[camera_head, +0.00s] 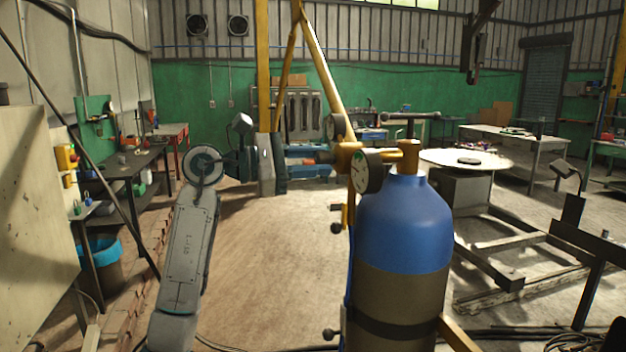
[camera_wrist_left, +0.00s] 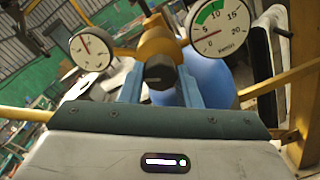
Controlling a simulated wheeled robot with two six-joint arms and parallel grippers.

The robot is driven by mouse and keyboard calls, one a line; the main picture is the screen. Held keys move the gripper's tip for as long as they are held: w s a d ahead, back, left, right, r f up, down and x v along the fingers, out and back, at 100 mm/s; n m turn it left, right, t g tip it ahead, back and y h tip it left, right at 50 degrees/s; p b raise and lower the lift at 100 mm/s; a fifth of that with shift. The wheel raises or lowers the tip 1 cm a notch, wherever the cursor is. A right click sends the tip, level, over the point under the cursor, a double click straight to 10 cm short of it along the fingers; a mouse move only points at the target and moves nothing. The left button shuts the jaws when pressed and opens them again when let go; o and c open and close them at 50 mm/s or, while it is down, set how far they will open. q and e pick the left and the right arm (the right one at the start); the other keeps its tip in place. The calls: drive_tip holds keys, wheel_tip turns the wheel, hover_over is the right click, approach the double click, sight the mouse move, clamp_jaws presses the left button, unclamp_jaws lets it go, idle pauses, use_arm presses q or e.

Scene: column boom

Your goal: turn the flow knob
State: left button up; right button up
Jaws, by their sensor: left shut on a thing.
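The flow knob (camera_wrist_left: 158,72) is a dark round cap on the front of a brass regulator (camera_wrist_left: 160,45). The regulator also shows in the head view (camera_head: 347,158), beside the top of a blue gas cylinder (camera_head: 405,225). My left gripper (camera_head: 326,162) reaches it from the left, its two blue fingers level. In the wrist view the fingers (camera_wrist_left: 159,88) lie one on each side of the knob, shut on it. A flow gauge (camera_wrist_left: 219,32) marked up to 20 has a green band. My right gripper is not in view.
A second gauge (camera_wrist_left: 91,49) sits left of the knob, close to the fingers. A yellow post (camera_head: 262,70) and slanting yellow braces stand behind the regulator. A round-topped table (camera_head: 465,160) stands behind right. The floor (camera_head: 270,260) between my left arm and the cylinder is clear.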

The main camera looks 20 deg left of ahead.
use_arm(q)
drive_tip(key=shift+f+m+b, duration=0.2)
drive_tip(key=shift+m+b, duration=0.65)
drive_tip(key=shift+m, duration=0.05)
drive_tip(key=m+b, duration=0.2)
drive_tip(key=shift+m, duration=0.4)
drive_tip(key=shift+r+m+b, duration=0.1)
drive_tip(key=shift+m+b, duration=0.55)
drive_tip(key=shift+m, duration=0.25)
drive_tip(key=shift+m+b, duration=0.65)
drive_tip(key=shift+m, duration=0.55)
drive_tip(key=shift+r+m+b, duration=0.15)
drive_tip(key=shift+m+b, duration=0.4)
drive_tip(key=shift+m, duration=0.75)
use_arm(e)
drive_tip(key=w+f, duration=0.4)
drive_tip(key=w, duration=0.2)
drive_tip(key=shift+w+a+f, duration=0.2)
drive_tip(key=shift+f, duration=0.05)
use_arm(q)
drive_tip(key=o, duration=1)
drive_tip(key=shift+c, duration=0.2)
